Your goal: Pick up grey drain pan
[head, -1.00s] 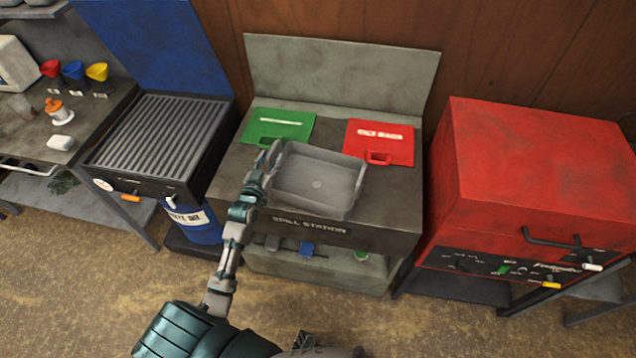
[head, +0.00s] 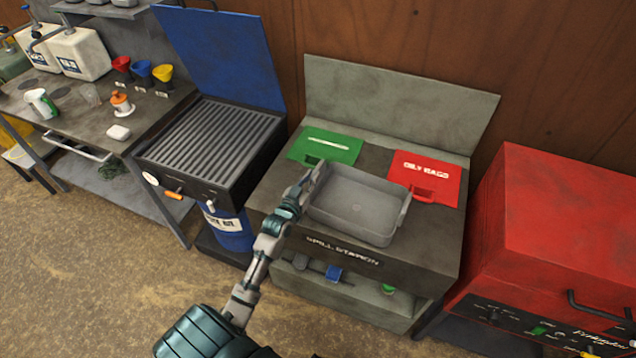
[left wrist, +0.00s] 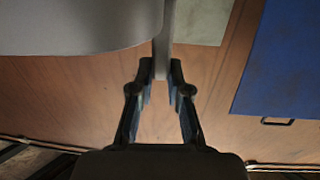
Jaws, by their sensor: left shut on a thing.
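The grey drain pan (head: 352,208) is a shallow open rectangular tray over the dark top of the spill station (head: 278,192). Its inside looks empty. My left gripper (head: 314,178) reaches it from the left and is shut on its left side. In the left wrist view the fingertips (left wrist: 161,70) close around a thin grey upright part of the pan, and the pan's pale body (left wrist: 75,25) fills the upper left. A handle stands at the pan's right end, free. I cannot tell whether the pan's bottom touches the station. My right gripper is out of view.
A green lid (head: 325,146) and a red oily-rags lid (head: 425,180) lie behind the pan. A grill with a blue lid (head: 228,58) stands left, a large red cabinet (head: 560,235) right. The station's back panel (head: 395,100) rises behind. The floor in front is open.

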